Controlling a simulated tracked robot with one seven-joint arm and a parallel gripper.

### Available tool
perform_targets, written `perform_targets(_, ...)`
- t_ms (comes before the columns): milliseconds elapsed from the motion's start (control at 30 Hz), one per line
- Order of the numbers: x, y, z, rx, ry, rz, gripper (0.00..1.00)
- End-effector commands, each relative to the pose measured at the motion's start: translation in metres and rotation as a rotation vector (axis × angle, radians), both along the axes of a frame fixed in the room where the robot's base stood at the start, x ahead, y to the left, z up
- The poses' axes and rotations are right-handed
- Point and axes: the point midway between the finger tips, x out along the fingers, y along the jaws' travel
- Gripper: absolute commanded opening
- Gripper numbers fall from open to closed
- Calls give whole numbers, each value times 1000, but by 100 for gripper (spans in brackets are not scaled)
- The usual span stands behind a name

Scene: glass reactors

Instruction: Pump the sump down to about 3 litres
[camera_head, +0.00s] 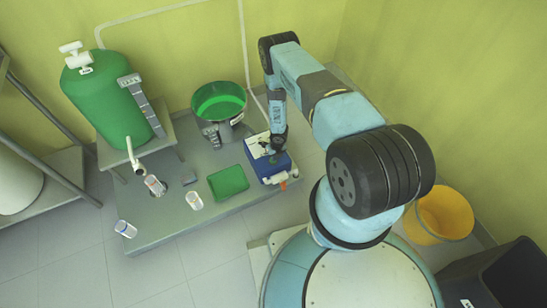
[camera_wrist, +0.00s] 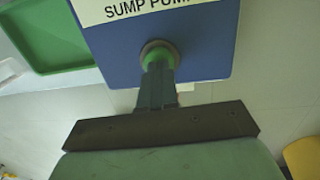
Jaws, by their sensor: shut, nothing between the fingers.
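The sump pump (camera_head: 284,168) is a blue box with a white label on top, on the low grey platform. In the wrist view its blue face (camera_wrist: 210,60) carries a "SUMP PUMP" label and a round green button (camera_wrist: 158,52) in a dark collar. My gripper (camera_head: 275,150) points down at the pump's top. In the wrist view its shut fingers (camera_wrist: 157,72) are at the button, overlapping its lower part; I cannot tell whether it is pressed in. The sump (camera_head: 218,105) is an open grey vessel holding green liquid, left of the pump. Its level marking is too small to read.
A large green tank (camera_head: 105,100) with a scale strip stands at the left. A green tray (camera_head: 228,182) and several small clear containers (camera_head: 194,200) are on the platform (camera_head: 160,225).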

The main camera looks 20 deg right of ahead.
Motion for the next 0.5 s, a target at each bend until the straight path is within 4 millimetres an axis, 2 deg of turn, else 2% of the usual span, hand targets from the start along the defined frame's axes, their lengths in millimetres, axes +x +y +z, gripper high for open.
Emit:
perform_targets(133, -1, 0, -5, 0, 1, 0, 0)
perform_targets(333, 0, 1, -22, 1, 0, 1, 0)
perform_targets(500, -1, 4, -25, 0, 2, 3, 0)
